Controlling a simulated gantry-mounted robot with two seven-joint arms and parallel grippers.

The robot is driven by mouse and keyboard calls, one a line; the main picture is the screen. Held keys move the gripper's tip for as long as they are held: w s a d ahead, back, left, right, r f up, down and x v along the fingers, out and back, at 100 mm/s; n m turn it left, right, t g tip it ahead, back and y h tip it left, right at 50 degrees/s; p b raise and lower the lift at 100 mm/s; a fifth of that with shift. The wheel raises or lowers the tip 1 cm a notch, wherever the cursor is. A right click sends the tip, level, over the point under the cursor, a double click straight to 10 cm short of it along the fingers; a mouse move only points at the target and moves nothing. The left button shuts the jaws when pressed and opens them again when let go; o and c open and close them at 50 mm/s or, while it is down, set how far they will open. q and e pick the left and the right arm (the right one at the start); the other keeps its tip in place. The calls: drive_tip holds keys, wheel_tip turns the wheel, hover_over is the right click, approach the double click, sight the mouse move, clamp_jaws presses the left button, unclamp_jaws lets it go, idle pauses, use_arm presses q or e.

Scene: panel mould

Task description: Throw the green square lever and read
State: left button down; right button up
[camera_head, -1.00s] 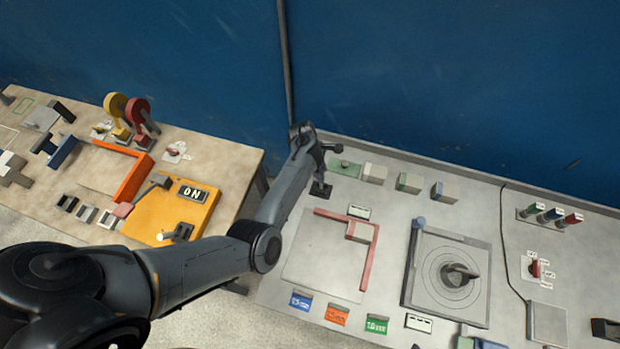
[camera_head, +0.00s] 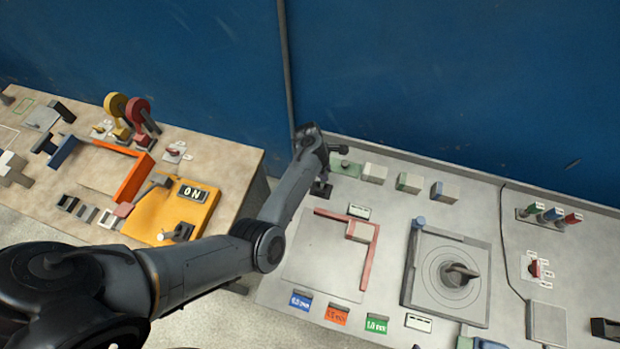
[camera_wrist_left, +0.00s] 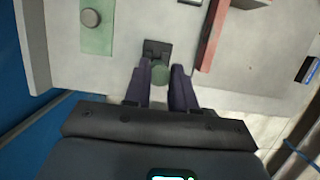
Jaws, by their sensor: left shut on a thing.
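My left gripper (camera_head: 325,168) is at the back left corner of the grey panel table. In the left wrist view its two dark fingers (camera_wrist_left: 160,80) are shut around a small round green knob (camera_wrist_left: 160,73), which stands at a black square base (camera_wrist_left: 157,48). The fingers hide part of the lever; its tilt is hard to tell. In the head view the black base (camera_head: 321,189) shows just below the gripper. A green plate (camera_head: 347,169) with a grey round knob lies right of the gripper. My right gripper is not in view.
A red L-shaped rail (camera_head: 369,262) lies in front of the gripper on the table, with a small white display plate (camera_head: 358,212) near its corner. Several blocks (camera_head: 374,173) stand along the back edge. A dial in a square frame (camera_head: 410,285) sits further right. The blue wall (camera_head: 430,80) is close behind.

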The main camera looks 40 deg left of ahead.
use_arm(q)
drive_tip(key=shift+w+d, duration=0.1)
drive_tip(key=shift+d, duration=0.2)
drive_tip(key=shift+w+d, duration=0.2)
drive_tip(key=shift+d, duration=0.4)
drive_tip(key=shift+w+d, duration=0.1)
drive_tip(key=shift+d, duration=0.1)
drive_tip(key=shift+w+d+f, duration=0.2)
drive_tip(key=shift+d, duration=0.35)
